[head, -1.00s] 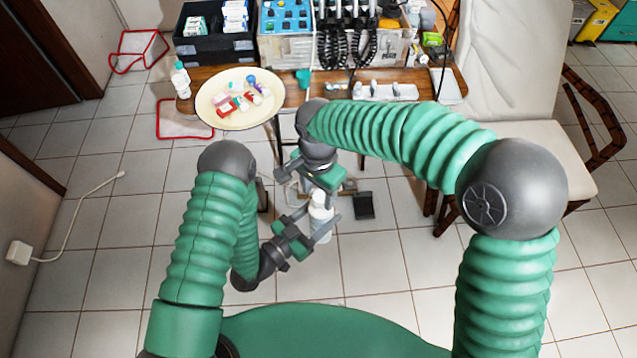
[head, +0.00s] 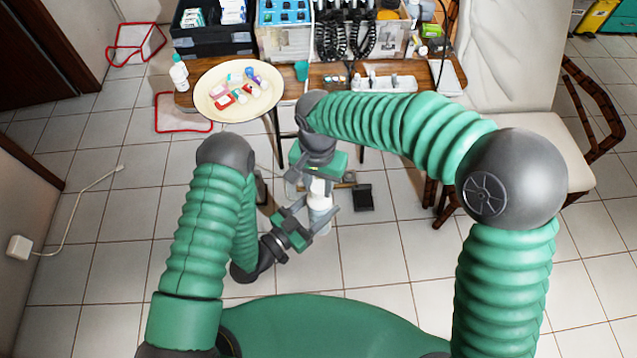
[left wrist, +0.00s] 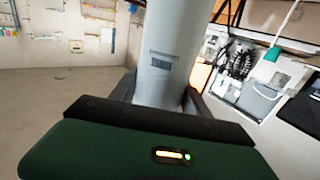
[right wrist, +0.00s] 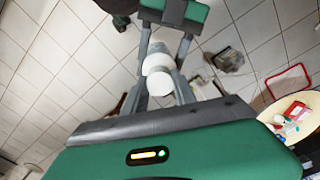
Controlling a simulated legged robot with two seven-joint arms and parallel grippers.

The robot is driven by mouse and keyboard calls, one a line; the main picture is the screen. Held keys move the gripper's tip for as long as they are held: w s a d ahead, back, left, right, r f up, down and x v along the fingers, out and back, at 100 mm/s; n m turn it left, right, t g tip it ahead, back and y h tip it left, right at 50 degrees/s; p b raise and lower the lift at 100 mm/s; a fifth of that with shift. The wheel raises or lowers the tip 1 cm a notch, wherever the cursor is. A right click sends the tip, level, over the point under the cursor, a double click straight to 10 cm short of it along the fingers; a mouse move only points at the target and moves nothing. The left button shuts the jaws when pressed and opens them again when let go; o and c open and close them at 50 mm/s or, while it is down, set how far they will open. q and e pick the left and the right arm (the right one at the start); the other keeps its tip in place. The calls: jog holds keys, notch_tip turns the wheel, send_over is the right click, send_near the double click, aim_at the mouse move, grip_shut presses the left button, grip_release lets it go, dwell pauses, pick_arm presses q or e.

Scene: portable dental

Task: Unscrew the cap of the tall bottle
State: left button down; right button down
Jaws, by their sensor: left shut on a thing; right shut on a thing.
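The tall bottle (head: 320,203) is white and stands upright in mid-air between my two grippers, in front of the table. My left gripper (head: 315,212) is shut around its body from the left. The bottle's pale grey side with a small dark label fills the middle of the left wrist view (left wrist: 170,50). My right gripper (head: 318,180) comes from above and is shut at the bottle's top. In the right wrist view the white cap (right wrist: 159,83) is between its fingers, and the left gripper (right wrist: 165,45) is beyond. The head view mostly hides the cap.
The wooden table (head: 290,93) behind carries a cream plate (head: 206,110) of small items, another white bottle (head: 179,75), a white tray (head: 385,85) and dental equipment. A pale chair (head: 545,150) stands at the right.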

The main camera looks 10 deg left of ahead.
jog(key=n, duration=0.6)
jog(key=shift+a+r, duration=0.15)
jog(key=shift+a, duration=0.25)
jog(key=n, duration=1.3)
jog(key=shift+d+n, duration=0.1)
jog(key=shift+n, duration=0.2)
jog(key=n, duration=1)
jog(key=shift+d, duration=0.1)
jog(key=n, duration=0.5)
jog(key=shift+n, duration=0.4)
jog(key=n, duration=0.3)
jog(key=shift+w+d+r, duration=0.1)
jog(key=shift+w, duration=0.05)
